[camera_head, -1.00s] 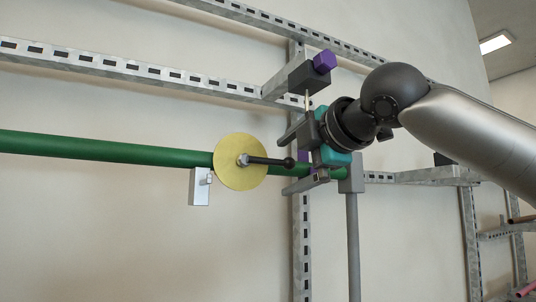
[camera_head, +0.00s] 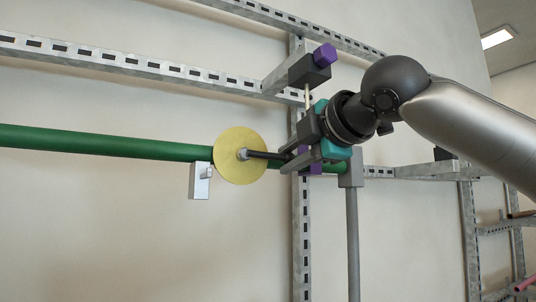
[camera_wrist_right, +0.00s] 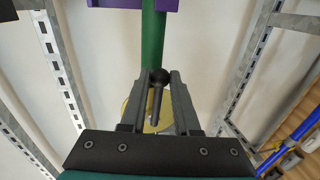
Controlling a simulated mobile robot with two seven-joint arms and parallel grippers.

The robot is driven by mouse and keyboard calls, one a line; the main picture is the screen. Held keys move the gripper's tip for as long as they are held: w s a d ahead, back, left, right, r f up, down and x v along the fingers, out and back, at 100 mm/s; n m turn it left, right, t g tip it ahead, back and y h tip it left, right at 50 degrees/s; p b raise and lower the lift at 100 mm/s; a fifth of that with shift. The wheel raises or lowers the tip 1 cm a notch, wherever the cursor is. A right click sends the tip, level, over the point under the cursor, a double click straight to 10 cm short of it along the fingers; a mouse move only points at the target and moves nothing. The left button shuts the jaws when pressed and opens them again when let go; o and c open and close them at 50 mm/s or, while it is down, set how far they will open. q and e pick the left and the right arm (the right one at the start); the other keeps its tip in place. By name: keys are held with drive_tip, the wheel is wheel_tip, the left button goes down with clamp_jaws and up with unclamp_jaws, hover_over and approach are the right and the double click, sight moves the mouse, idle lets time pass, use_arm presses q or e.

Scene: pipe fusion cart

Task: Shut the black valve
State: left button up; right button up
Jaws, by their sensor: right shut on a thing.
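The black valve handle (camera_head: 265,155) is a lever that sticks out to the right from a hub on a yellow disc (camera_head: 232,172). It lies nearly level, along the green pipe (camera_head: 100,143). My right gripper (camera_head: 288,161) comes in from the right and is shut on the handle near its outer end. In the right wrist view the ball end of the handle (camera_wrist_right: 160,76) lies between the two fingers (camera_wrist_right: 159,88), and the yellow disc shows behind it. My left gripper is not in view.
A purple-capped dark block (camera_head: 312,68) sits on a bracket above my gripper. Perforated metal rails (camera_head: 120,62) and an upright (camera_head: 300,240) run along the wall. A grey post (camera_head: 352,240) stands at the pipe's right end. A small white box (camera_head: 199,182) hangs below the pipe.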

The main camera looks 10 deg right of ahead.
clamp_jaws()
drive_tip(key=shift+a+f+m+y+b, duration=0.1)
drive_tip(key=shift+f+m+y+b, duration=0.2)
drive_tip(key=shift+f+m+b, duration=0.4)
drive_tip(key=shift+s+a+f+m+y+b, duration=0.15)
drive_tip(key=shift+f+m+y+b, duration=0.4)
drive_tip(key=shift+m, duration=0.55)
drive_tip(key=shift+f, duration=0.2)
